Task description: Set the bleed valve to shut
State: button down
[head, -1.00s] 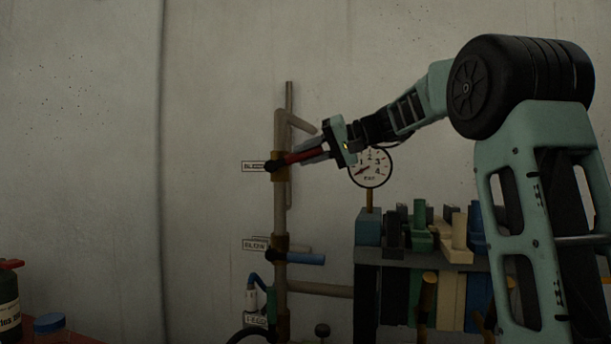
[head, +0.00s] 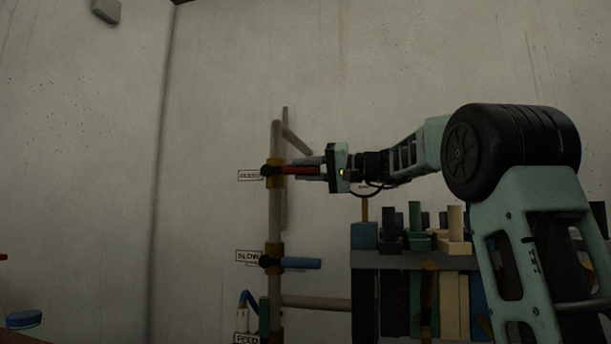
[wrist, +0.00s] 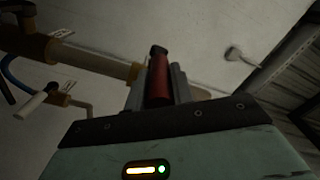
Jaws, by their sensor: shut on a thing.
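The bleed valve's red handle (head: 297,171) sits on a brass-coloured body high on the vertical pipe, beside a white label (head: 249,175) that seems to read bleed. The handle points right, about level, square to the pipe. My gripper (head: 306,169) reaches in from the right and is shut on the handle. In the wrist view the red handle (wrist: 160,84) lies between the two grey fingers (wrist: 160,92), its dark hub end beyond them. The fingers cover part of the handle.
A blue-handled valve (head: 298,263), labelled blow, sits lower on the same pipe (head: 275,215). A feed label (head: 246,339) is at the bottom. A rack of coloured blocks (head: 415,260) stands below my arm.

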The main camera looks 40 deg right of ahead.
jog(key=shift+f, duration=0.1)
jog(key=c, duration=1.2)
grip_release()
jog(key=shift+s+d, duration=0.1)
jog(key=v, duration=1.7)
jog(key=shift+s+d, duration=0.1)
jog(key=shift+s, duration=0.05)
